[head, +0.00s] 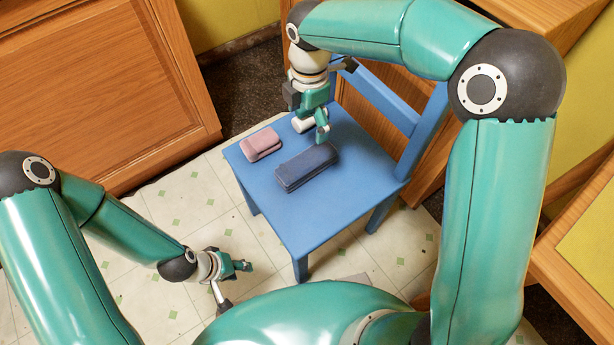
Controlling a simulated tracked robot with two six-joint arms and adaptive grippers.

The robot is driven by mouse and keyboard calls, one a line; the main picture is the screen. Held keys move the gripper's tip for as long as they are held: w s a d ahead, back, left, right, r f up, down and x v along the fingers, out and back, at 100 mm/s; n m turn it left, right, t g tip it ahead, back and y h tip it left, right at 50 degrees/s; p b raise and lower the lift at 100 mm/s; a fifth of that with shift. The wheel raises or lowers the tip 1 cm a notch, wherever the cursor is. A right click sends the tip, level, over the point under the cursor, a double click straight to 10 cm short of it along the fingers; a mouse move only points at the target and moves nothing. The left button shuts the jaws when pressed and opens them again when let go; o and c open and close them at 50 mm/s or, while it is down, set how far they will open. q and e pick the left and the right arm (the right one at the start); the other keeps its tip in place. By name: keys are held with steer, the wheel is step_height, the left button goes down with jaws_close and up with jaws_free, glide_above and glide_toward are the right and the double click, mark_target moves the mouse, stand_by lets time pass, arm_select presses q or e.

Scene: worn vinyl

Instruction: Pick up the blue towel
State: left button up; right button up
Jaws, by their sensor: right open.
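The blue towel (306,167) is a dark blue folded bundle lying on the seat of a blue chair (310,215). My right gripper (314,131) is over the seat, pointing down, just behind and above the towel's far edge. It is open, and nothing shows between its fingers. I cannot tell whether a fingertip touches the towel. My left gripper (235,279) is low over the floor, left of the chair's front leg and away from the towel. Its fingers look spread apart and empty.
A folded pink towel (261,145) lies on the seat, left of the blue one. The chair's backrest (385,100) rises at the right. Wooden cabinets (95,95) stand at the left and behind. The seat's front part is bare.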

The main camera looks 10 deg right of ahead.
steer(key=b, duration=0.4)
glide_toward(306, 159)
steer(key=shift+n, duration=0.3)
step_height(306, 159, down, 6)
steer(key=shift+s+d+r, duration=0.1)
steer(key=shift+d+r, duration=0.05)
steer(key=shift+r, duration=0.05)
steer(key=shift+f+b, duration=1.4)
steer(key=shift+f, duration=1.25)
arm_select(q)
step_height(306, 159, down, 8)
steer(key=shift+r, duration=0.25)
arm_select(e)
steer(key=shift+a, duration=0.25)
steer(key=shift+c, duration=0.2)
steer(key=c, duration=1.3)
